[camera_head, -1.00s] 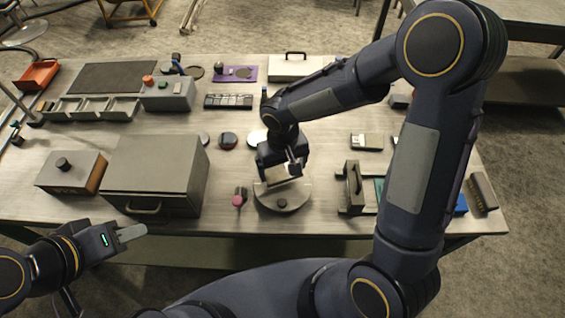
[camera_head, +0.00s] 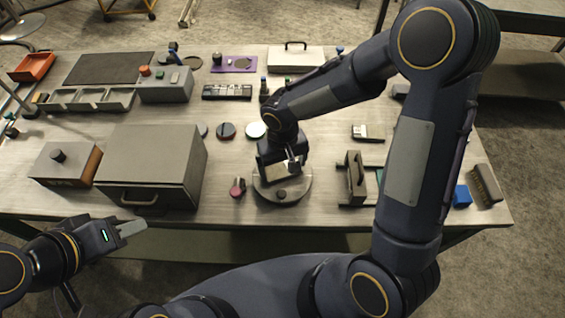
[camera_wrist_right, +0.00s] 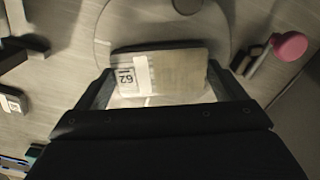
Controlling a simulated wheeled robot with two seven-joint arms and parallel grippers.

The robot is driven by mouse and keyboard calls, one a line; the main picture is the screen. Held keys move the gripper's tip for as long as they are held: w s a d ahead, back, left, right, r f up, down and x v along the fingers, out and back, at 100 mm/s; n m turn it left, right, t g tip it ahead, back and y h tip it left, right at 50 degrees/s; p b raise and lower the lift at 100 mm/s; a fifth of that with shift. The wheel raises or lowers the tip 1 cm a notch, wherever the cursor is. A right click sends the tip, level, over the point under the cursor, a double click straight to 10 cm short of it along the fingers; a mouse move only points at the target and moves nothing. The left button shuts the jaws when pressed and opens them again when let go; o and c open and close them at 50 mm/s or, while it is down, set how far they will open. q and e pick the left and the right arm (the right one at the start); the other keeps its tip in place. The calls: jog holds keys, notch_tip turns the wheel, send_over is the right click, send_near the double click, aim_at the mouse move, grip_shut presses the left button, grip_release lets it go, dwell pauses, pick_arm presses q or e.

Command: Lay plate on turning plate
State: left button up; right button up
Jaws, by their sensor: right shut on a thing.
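The turning plate (camera_head: 299,193) is a round grey disc with a dark knob, near the front edge of the table. It also shows in the right wrist view (camera_wrist_right: 215,28). My right gripper (camera_head: 283,172) is over its back part, pointing down. In the right wrist view the gripper (camera_wrist_right: 160,90) is shut on the plate (camera_wrist_right: 185,72), a flat beige-grey rectangle with a white strip and a label reading 62. The plate is over the disc; I cannot tell whether they touch. My left gripper (camera_head: 132,228) is off the front edge of the table, empty; its finger gap is not clear.
A pink-headed tool (camera_head: 238,187) lies just left of the turning plate. A grey box with a handle (camera_head: 152,165) stands further left. A grey bracket (camera_head: 353,178) and a blue block (camera_head: 462,196) are to the right. Bare tabletop lies between disc and bracket.

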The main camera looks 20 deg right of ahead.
aim_at(283, 168)
jog(key=shift+f+b, duration=0.4)
jog(key=o, duration=1.3)
notch_tip(283, 168, up, 8)
jog(key=shift+f, duration=0.1)
jog(key=shift+s+d+r, duration=0.1)
jog(key=shift+d+r, duration=0.15)
jog(key=shift+r, duration=0.05)
jog(key=s+d+r+m+t+y, duration=0.1)
jog(key=s+d+r+t, duration=0.1)
jog(key=s, duration=0.3)
jog(key=s+d+r+m+t+y, duration=0.1)
jog(key=s+d+r, duration=0.2)
jog(key=s, duration=0.2)
jog(key=s+d+r+m+t+y, duration=0.1)
jog(key=s+d+r+t, duration=0.1)
jog(key=s, duration=0.4)
jog(key=shift+d+r+t+y, duration=0.3)
jog(key=shift+d+r+y, duration=0.15)
jog(key=shift+d, duration=0.4)
